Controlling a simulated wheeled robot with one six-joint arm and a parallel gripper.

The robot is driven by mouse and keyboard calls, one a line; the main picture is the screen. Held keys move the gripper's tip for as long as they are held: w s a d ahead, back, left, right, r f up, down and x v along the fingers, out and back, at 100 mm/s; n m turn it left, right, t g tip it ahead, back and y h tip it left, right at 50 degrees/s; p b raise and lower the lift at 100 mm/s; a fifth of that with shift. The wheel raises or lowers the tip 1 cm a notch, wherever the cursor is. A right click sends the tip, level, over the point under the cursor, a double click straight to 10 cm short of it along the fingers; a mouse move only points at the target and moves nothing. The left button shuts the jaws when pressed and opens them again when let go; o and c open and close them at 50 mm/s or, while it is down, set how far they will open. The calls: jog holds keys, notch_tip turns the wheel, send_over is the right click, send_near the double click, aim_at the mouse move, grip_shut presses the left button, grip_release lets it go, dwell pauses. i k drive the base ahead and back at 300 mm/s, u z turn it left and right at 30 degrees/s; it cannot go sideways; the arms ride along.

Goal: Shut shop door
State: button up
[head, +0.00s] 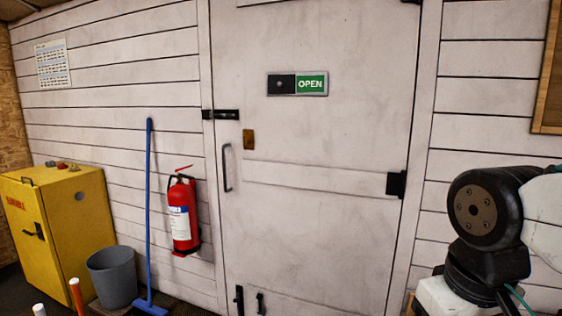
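The shop door (310,215) is a large white panelled door in a white plank wall, and it appears shut in its frame. A metal pull handle (227,167) sits near its left edge. Above the handle are a black slide bolt (222,114) and a small brown plate (248,139). A sign (297,84) on the door shows green "OPEN" beside a black slider. A black hinge (396,184) is on the right edge. More black hardware (240,300) is at the bottom left. My arm shows at the lower right; my gripper is not in view.
A red fire extinguisher (182,215) hangs left of the door. A blue broom (150,220) leans on the wall beside a grey bucket (113,276). A yellow cabinet (72,222) stands far left.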

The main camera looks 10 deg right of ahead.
aim_at(310, 209)
jog(key=z, duration=0.6)
jog(key=i, duration=0.75)
jog(key=u, duration=1.35)
jog(key=i, duration=2.35)
jog(key=z, duration=1.05)
